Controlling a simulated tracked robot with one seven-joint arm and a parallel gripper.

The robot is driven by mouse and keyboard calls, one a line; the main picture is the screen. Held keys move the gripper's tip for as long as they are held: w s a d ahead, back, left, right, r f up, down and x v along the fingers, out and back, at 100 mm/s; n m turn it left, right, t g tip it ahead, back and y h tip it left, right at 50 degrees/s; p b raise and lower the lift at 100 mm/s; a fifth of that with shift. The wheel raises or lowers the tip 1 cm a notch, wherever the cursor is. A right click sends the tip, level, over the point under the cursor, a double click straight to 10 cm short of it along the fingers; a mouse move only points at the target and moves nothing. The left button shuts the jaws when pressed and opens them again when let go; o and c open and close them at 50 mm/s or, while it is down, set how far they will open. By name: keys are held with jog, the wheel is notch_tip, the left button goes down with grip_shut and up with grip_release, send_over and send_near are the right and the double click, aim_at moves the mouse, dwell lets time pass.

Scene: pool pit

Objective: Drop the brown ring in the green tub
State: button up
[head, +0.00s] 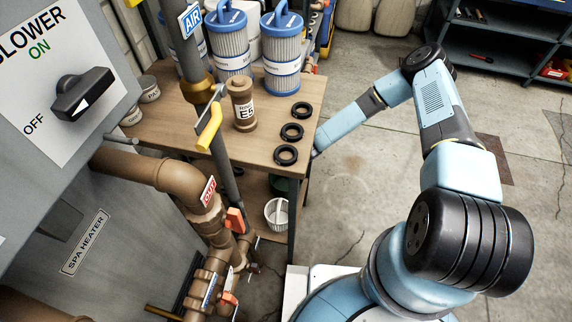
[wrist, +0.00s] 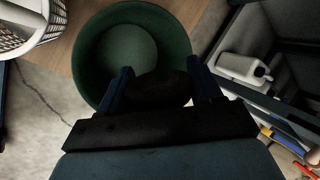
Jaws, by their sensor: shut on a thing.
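The green tub (wrist: 95,55) is a round, open tub in the upper middle of the wrist view. In the head view only a sliver of the green tub (head: 280,184) shows under the tabletop. My gripper (wrist: 160,85) shows in the wrist view with its fingers over the near part of the tub's opening. It is shut on a dark thing, which I take for the brown ring (wrist: 160,88); shadow hides its shape and colour. I cannot tell its height above the tub floor. In the head view the table edge hides my gripper.
A white basket (wrist: 30,28) stands left of the tub on the wooden lower shelf (wrist: 82,18). In the head view, black rings (head: 286,155), a brown cylinder labelled E5 (head: 243,105) and blue-capped filters (head: 282,55) stand on the tabletop (head: 190,125). A grey rack (wrist: 285,60) with a white jug (wrist: 243,68) is at right.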

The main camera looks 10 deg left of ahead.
jog(key=shift+f, duration=2.15)
jog(key=o, duration=1.1)
jog(key=shift+r, duration=0.1)
jog(key=shift+r, duration=3.4)
